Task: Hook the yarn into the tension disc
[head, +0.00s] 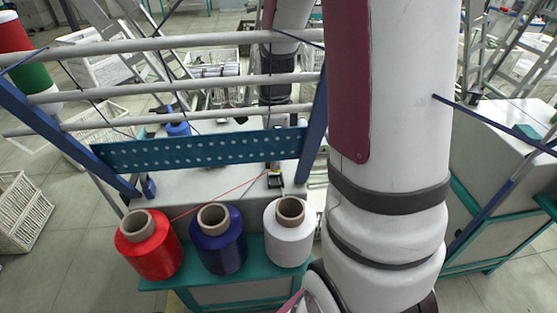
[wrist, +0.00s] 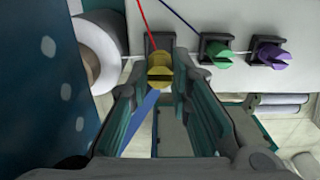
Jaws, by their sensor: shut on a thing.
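A yellow tension disc (wrist: 160,72) with a dark bracket behind it sits between my fingertips in the wrist view. My gripper (wrist: 160,82) has a finger on each side of the disc and is shut on it. Red yarn (wrist: 145,18) comes down from the top and meets the disc area; whether it lies in the slot is hidden. In the head view, the red yarn (head: 225,192) runs from the red bobbin (head: 149,243) to the small dark fitting (head: 274,174) below the perforated plate. My gripper is hard to make out there.
A green disc (wrist: 218,54) with dark blue yarn and a purple disc (wrist: 274,56) stand to the right. A perforated plate (wrist: 50,95) is close on the left. Blue (head: 221,240) and white bobbins (head: 290,232) stand on the teal-edged shelf. Rails (head: 170,88) cross above.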

